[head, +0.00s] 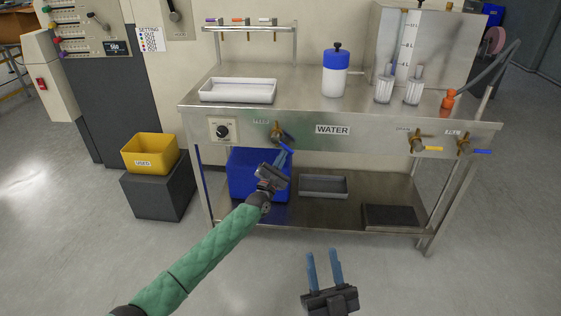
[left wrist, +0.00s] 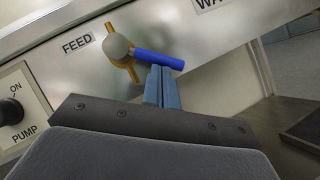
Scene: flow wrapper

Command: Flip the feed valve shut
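The feed valve (head: 277,131) is on the front panel of the steel bench, with a brass body and a blue lever. In the left wrist view, the blue lever (left wrist: 158,60) points right and slightly down from the round hub, beside the FEED label (left wrist: 77,43). My left gripper (head: 284,152) is just below the lever, its two blue fingers pressed together with nothing between them. In the left wrist view, its fingertips (left wrist: 161,68) are at the lever's underside near the free end; I cannot tell if they touch. My right gripper (head: 323,251) is open and empty, low in front of the bench.
A pump knob (head: 222,131) is left of the valve. Two more valves, one with a yellow lever (head: 432,149) and one with a blue lever (head: 482,151), are at the panel's right. A blue bin (head: 243,178) stands on the lower shelf behind my left gripper.

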